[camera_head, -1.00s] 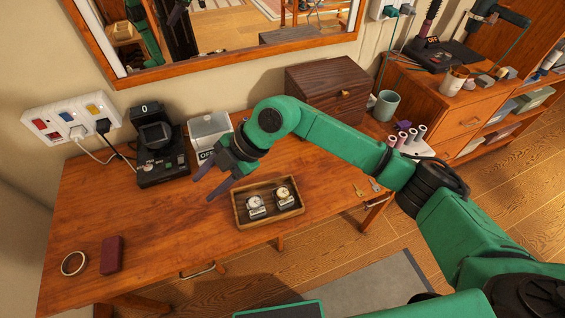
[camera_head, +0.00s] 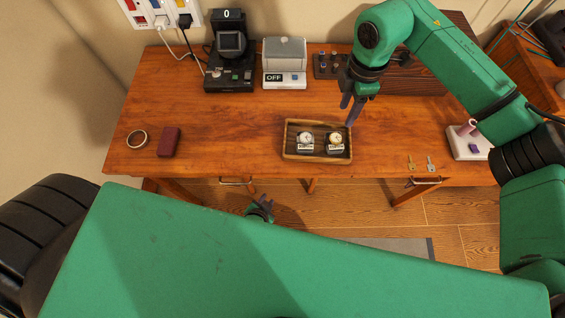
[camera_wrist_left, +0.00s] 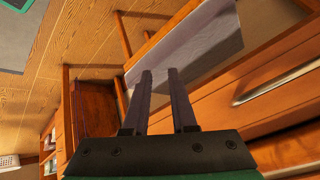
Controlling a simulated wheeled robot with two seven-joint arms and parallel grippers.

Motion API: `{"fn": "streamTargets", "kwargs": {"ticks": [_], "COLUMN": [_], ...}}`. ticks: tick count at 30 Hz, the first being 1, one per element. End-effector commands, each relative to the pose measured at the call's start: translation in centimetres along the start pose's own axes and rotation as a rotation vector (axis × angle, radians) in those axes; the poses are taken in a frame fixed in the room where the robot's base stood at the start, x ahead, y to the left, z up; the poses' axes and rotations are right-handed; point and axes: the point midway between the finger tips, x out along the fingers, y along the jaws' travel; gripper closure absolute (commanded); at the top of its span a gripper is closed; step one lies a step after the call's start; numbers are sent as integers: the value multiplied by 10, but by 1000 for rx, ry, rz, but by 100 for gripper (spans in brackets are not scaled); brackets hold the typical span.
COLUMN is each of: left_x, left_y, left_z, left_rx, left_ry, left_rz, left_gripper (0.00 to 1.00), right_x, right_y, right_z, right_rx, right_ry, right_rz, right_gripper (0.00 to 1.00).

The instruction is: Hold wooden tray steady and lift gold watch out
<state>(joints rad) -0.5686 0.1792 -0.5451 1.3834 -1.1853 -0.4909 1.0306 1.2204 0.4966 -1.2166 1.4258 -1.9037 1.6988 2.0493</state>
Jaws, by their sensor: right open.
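The wooden tray (camera_head: 317,159) is a shallow rectangular box on the table in the head view. Two watches sit in it side by side on small stands. The right one, with a yellowish dial, looks like the gold watch (camera_head: 336,137); the left watch (camera_head: 305,139) has a whiter dial. My right gripper (camera_head: 348,115) is open and empty, pointing down at the tray's back right corner; I cannot tell its height. My left gripper (camera_head: 262,206) is low in front of the table edge, apart from the tray. In the left wrist view its fingers (camera_wrist_left: 159,74) are apart and empty.
A dark red box (camera_head: 169,142) and a round ring-shaped item (camera_head: 137,139) lie at the table's left. Black (camera_head: 230,60) and grey (camera_head: 284,62) devices stand at the back. Keys (camera_head: 411,163) lie right of the tray. Drawer handles (camera_head: 237,182) stick out in front.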

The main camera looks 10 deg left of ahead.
Motion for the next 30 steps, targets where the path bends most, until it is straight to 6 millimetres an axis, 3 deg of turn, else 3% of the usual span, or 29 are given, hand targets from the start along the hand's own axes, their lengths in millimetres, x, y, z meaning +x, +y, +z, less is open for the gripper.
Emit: {"fn": "streamTargets", "kwargs": {"ticks": [3, 7, 9, 13, 16, 20, 30], "left_x": [-49, -105, -120, -133, -130, -112, -39], "left_y": [18, 20, -5, -35, -42, -50, -79], "left_z": [-72, -136, -156, -166, -169, -178, -208], "left_rx": [-44, -177, -336, -529, -563, -562, -558], "left_ry": [205, 406, 456, 487, 493, 493, 490], "left_rz": [-32, -76, -147, -231, -247, -247, -246], "left_gripper": [75, 75, 75, 75, 75, 75, 75], "right_x": [0, 0, 0, 0, 0, 0, 0], "right_y": [0, 0, 0, 0, 0, 0, 0], "right_z": [0, 0, 0, 0, 0, 0, 0], "right_rx": [-1, -1, -1, -1, -1, -1, -1], "right_ry": [1, 1, 1, 1, 1, 1, 1], "right_rz": [0, 0, 0, 0, 0, 0, 0], "right_gripper": [50, 50, 50, 50, 50, 50, 50]}}
